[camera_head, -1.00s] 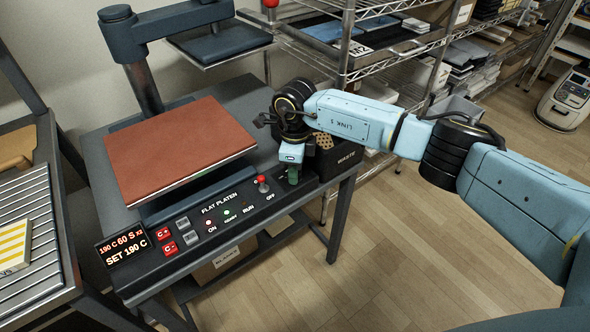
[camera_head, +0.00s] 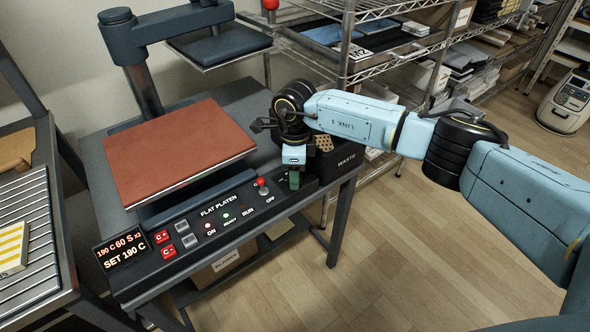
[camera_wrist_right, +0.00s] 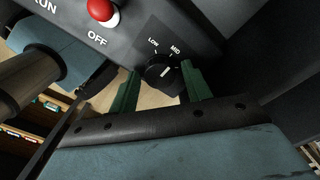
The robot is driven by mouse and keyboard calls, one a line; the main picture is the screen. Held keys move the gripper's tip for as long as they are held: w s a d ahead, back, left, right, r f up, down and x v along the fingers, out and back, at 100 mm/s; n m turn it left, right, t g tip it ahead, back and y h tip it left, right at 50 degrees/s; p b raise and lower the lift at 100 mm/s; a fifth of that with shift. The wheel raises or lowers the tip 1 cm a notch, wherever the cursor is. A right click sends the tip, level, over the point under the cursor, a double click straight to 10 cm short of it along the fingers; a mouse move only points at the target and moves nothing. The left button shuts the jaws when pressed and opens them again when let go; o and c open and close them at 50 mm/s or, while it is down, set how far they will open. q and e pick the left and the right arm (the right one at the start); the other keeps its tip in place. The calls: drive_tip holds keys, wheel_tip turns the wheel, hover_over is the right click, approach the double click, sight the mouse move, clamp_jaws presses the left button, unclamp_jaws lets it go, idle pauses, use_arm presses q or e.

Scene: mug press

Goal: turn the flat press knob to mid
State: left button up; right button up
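The flat press knob (camera_wrist_right: 160,73) is a round black dial with a white pointer mark, on the dark control panel. LOW and MID are printed beside it; I cannot tell surely which setting the mark points to. My right gripper (camera_head: 294,180) is over the right end of the panel in the head view, where it hides the knob. In the right wrist view its two green fingers are apart, one on each side of the knob, with gaps showing. The flat press (camera_head: 180,152) has a reddish-brown platen. My left gripper is out of view.
A red-topped switch (camera_head: 262,187) marked OFF stands on the panel just left of my right gripper. A black waste bin (camera_head: 345,160) is close on its right. The wire shelf (camera_head: 350,75) stands behind my right arm. The floor in front is clear.

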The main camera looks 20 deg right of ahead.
drive_tip(key=shift+o, duration=0.2)
drive_tip(key=shift+r, duration=0.4)
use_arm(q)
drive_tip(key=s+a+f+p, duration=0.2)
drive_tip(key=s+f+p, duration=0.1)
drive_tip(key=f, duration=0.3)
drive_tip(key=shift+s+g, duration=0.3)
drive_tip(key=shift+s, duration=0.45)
use_arm(e)
wheel_tip(320, 180, up, 12)
drive_tip(key=shift+r, duration=0.25)
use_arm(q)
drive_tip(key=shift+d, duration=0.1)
